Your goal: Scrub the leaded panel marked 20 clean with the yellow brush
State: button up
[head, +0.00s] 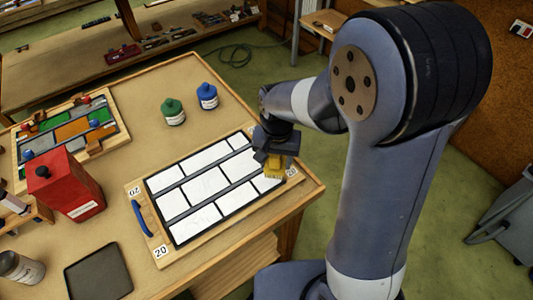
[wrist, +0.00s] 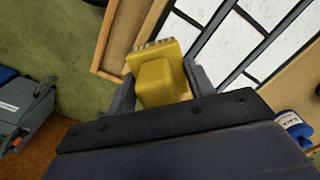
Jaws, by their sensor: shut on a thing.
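The leaded panel (head: 205,179), with white panes between dark lead strips, lies in a wooden frame on the table. Labels reading 20 (head: 160,252) mark the frame's corners, and a blue handle (head: 142,218) is at its left end. My gripper (head: 273,165) is over the panel's right end, shut on the yellow brush (head: 274,169). In the wrist view the yellow brush (wrist: 160,80) sits between the two fingers, its bristle edge near the frame and panes. I cannot tell whether the bristles touch the panel. The visible panes look white.
A green bottle (head: 173,113) and a blue bottle (head: 207,97) stand behind the panel. A red can (head: 66,184), a dark tray (head: 98,273), a grey bottle (head: 20,268) and another framed coloured panel (head: 70,130) are to the left. The table's right edge is close to my gripper.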

jog(key=shift+f+b, duration=1.9)
jog(key=shift+f, duration=0.6)
jog(key=shift+f+b, duration=0.3)
jog(key=shift+f, duration=0.1)
jog(key=shift+w+a, duration=0.4)
jog(key=shift+w, duration=0.2)
jog(key=shift+w+a, duration=0.4)
jog(key=shift+w, duration=0.2)
jog(key=shift+w+a+p, duration=0.2)
jog(key=shift+w+a, duration=0.2)
jog(key=shift+w, duration=0.25)
jog(key=shift+w+a+p, duration=0.2)
jog(key=shift+w+a, duration=0.2)
jog(key=shift+w, duration=0.2)
jog(key=shift+w+a, duration=0.45)
jog(key=shift+w, duration=0.2)
jog(key=shift+w+a, duration=0.4)
jog(key=shift+w, duration=0.2)
